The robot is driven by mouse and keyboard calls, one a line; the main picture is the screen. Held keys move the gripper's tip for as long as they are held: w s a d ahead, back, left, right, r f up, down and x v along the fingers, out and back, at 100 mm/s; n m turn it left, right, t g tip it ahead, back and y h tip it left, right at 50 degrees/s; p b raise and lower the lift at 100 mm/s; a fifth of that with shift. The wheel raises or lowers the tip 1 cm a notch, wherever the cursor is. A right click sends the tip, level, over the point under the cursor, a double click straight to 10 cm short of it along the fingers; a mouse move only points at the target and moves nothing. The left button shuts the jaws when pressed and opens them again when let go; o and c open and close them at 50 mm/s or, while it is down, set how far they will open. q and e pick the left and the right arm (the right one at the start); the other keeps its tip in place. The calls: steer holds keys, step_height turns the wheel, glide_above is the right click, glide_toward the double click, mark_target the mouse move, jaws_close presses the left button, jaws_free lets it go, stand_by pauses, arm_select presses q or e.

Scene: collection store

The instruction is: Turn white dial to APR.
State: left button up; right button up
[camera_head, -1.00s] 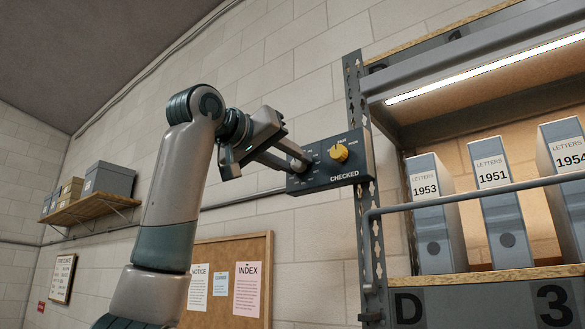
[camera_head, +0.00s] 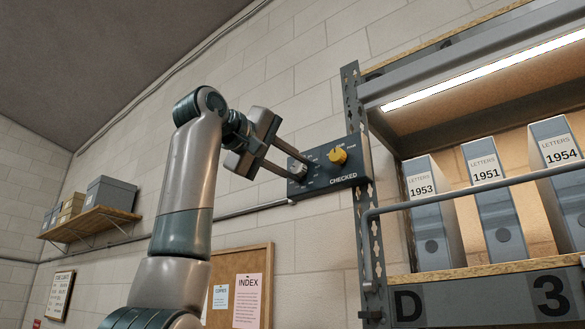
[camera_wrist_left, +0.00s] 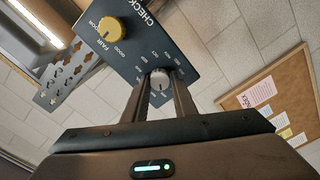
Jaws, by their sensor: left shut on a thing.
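A dark panel marked CHECKED (camera_head: 343,180) is fixed to the shelf post. It carries a white dial (camera_head: 298,167) on its left and a yellow dial (camera_head: 338,155) on its right. My left gripper (camera_head: 297,170) reaches in from the left with its fingers at the white dial. In the left wrist view the two fingers (camera_wrist_left: 160,82) close around the white dial (camera_wrist_left: 158,86), one on each side. Small month labels ring the dial; OCT can be read, but most are too small or hidden by the fingers. My right gripper is not in view.
A metal shelf with a rail (camera_head: 470,190) stands right of the panel, holding grey LETTERS boxes (camera_head: 492,200). A notice board (camera_head: 240,285) hangs below. A wooden wall shelf (camera_head: 90,222) with boxes is at the far left.

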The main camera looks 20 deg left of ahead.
arm_select(q)
steer(key=shift+r, duration=0.1)
steer(key=o, duration=1)
steer(key=shift+o, duration=0.2)
steer(key=shift+s+a, duration=0.1)
steer(key=shift+s, duration=0.05)
steer(key=shift+s+a+b, duration=0.1)
steer(key=shift+s+b, duration=0.15)
steer(key=shift+b, duration=0.1)
steer(key=b+v, duration=0.7)
steer(key=v, duration=0.9)
steer(key=shift+s, duration=0.3)
